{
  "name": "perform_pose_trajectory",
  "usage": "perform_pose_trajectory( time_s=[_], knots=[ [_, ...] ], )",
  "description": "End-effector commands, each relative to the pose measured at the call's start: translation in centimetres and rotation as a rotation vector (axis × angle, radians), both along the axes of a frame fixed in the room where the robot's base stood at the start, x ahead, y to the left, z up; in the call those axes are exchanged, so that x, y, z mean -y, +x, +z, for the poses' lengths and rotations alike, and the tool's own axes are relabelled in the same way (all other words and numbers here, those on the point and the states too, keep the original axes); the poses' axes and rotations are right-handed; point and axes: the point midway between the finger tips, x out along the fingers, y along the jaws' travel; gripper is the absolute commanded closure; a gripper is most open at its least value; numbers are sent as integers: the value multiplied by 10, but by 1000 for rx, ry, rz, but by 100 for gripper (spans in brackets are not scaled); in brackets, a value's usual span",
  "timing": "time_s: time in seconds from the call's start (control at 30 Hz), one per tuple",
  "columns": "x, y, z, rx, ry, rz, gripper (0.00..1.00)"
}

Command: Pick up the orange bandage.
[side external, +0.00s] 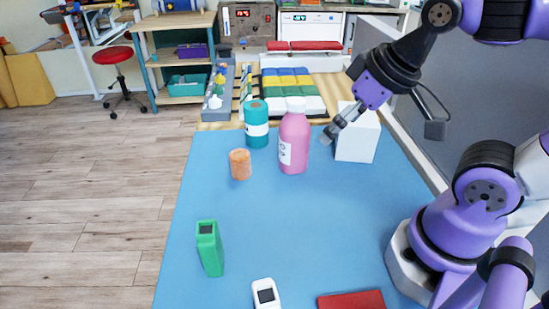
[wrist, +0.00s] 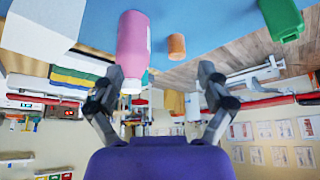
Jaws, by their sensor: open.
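The orange bandage (side external: 240,164) is a small upright roll on the blue mat (side external: 300,220), left of the pink bottle (side external: 294,138). It also shows in the wrist view (wrist: 176,46), where the picture is upside down. My gripper (side external: 327,139) is in the air just right of the pink bottle, in front of the white box (side external: 358,134). In the wrist view my gripper (wrist: 161,85) has its two fingers wide apart with nothing between them. The bandage is away from the fingers, on the far side of the pink bottle.
A teal container (side external: 256,125) stands behind the bandage. A green device (side external: 209,248) stands at the front left. A white device (side external: 266,294) and a red item (side external: 351,300) lie at the front edge. The middle of the mat is clear.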

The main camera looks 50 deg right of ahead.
Motion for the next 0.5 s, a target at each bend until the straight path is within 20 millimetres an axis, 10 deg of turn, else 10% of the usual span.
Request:
perform_pose_trajectory(
  time_s=[0.27, 0.5],
  knots=[
    [-1, 8, 1, -8, -1, 8, 11],
    [-14, 79, -10, -55, -6, 70, 11]
  ],
)
